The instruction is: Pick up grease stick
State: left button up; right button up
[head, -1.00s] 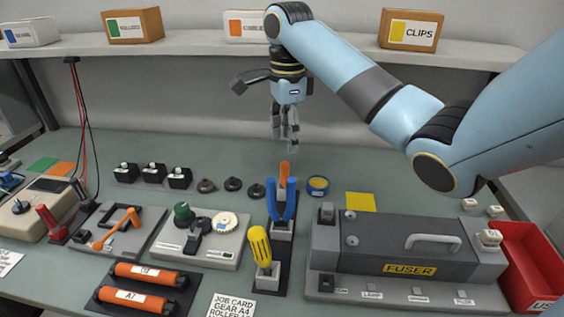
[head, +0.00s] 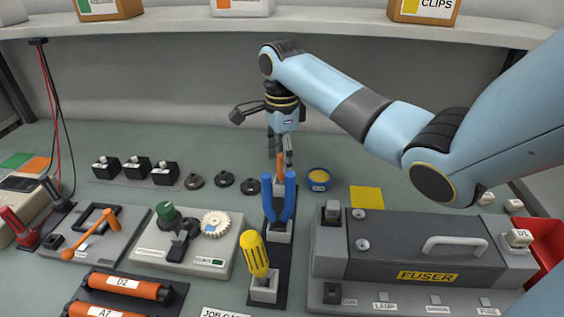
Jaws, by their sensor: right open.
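A thin orange stick (head: 280,164), which I take for the grease stick, stands upright in the rear block of a dark tool stand (head: 267,277). Blue pliers (head: 290,199) stand just in front of it and hide its lower part. My right gripper (head: 281,161) points down from above with its fingers open, at the height of the stick's upper part. The fingers appear to be on either side of the stick; I cannot tell whether they touch it. My left gripper is not in view.
A yellow screwdriver (head: 254,255) stands at the front of the stand. A blue-rimmed tub (head: 319,179) is close on the right, dark round knobs (head: 224,180) on the left. The grey fuser unit (head: 420,248) fills the right side. A shelf with boxes runs behind.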

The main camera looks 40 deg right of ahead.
aim_at(282, 174)
jog(key=shift+f, duration=1.3)
jog(key=c, duration=1)
jog(key=shift+r, duration=0.2)
